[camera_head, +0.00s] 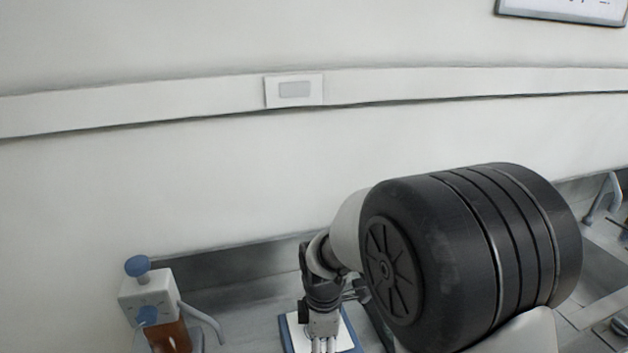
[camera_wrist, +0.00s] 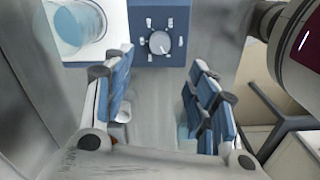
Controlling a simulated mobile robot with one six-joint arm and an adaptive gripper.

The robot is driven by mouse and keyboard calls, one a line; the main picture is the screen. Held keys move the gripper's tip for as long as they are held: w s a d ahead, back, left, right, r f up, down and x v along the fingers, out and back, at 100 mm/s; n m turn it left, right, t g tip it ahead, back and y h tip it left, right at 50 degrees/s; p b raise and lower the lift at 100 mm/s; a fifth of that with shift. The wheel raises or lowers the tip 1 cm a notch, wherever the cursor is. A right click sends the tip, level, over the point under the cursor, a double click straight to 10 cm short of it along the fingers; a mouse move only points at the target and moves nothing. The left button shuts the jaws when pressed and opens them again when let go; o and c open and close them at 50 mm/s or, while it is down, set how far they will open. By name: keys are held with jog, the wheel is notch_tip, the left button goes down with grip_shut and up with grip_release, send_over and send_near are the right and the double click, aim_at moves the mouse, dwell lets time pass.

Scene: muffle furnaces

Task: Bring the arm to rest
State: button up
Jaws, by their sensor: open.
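My gripper (camera_head: 323,346) hangs at the bottom centre of the head view, its fingers cut off by the frame edge. In the wrist view my gripper (camera_wrist: 163,85) has its two blue-padded fingers spread wide, with nothing held between them. Beyond the fingertips is a blue panel with a round grey knob (camera_wrist: 160,42). My arm is bent, and its large black joint fills the lower right of the head view, hiding part of the counter.
A white box with blue knobs (camera_head: 145,295) and a brown bottle (camera_head: 170,338) stand at the left. A white plate with a blue edge (camera_head: 287,335) lies below the gripper. A blue round vessel (camera_wrist: 75,25) is near the panel. A tap (camera_head: 605,195) is at the right.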

jog(key=s+d+r+m+t+b, duration=0.1)
jog(key=s+d+r+m, duration=0.3)
jog(key=r+m, duration=0.15)
jog(key=s+d+r+m+t+b, duration=0.1)
jog(key=s+d+r+m, duration=0.3)
jog(key=r, duration=0.3)
jog(key=s+d+r+m+t+b, duration=0.2)
jog(key=s+d+m, duration=0.2)
jog(key=s+m, duration=0.5)
jog(key=shift+s+d, duration=0.15)
jog(key=shift+s, duration=1.1)
